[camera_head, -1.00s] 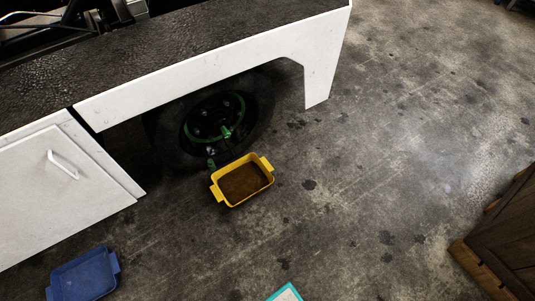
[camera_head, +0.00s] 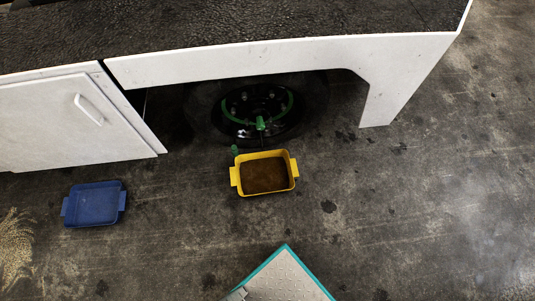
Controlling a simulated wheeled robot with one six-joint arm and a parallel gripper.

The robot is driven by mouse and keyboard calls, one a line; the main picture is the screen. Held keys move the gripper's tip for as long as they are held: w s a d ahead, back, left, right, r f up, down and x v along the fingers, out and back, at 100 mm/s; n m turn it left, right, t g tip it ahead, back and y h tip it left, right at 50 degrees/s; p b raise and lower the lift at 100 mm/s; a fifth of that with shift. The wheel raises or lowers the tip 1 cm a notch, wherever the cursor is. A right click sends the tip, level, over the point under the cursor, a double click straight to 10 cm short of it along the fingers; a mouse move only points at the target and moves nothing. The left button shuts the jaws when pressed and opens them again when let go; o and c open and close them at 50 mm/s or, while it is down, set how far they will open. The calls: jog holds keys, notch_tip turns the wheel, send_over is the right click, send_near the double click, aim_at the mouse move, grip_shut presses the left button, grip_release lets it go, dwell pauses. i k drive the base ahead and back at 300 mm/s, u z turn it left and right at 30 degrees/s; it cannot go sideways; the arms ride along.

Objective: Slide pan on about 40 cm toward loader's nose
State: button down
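A yellow pan (camera_head: 264,188) with a handle at each end sits on the concrete floor, with brown contents inside. It lies just in front of the loader's wheel (camera_head: 258,108), which has a green ring and a green part at its hub. A blue pan (camera_head: 94,205) lies on the floor to the left and looks empty. The white-sided loader (camera_head: 250,62) with its dark top spans the upper part of the view. My gripper is not in view.
A pale textured plate with a teal edge (camera_head: 285,277) shows at the bottom middle. A straw-coloured patch (camera_head: 14,250) lies at the lower left. The floor (camera_head: 430,200) right of the yellow pan is clear but stained. The loader's side has a handled door (camera_head: 70,125).

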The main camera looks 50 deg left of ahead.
aim_at(273, 172)
jog(key=u, duration=0.9)
jog(key=i, duration=0.85)
jog(key=u, duration=0.85)
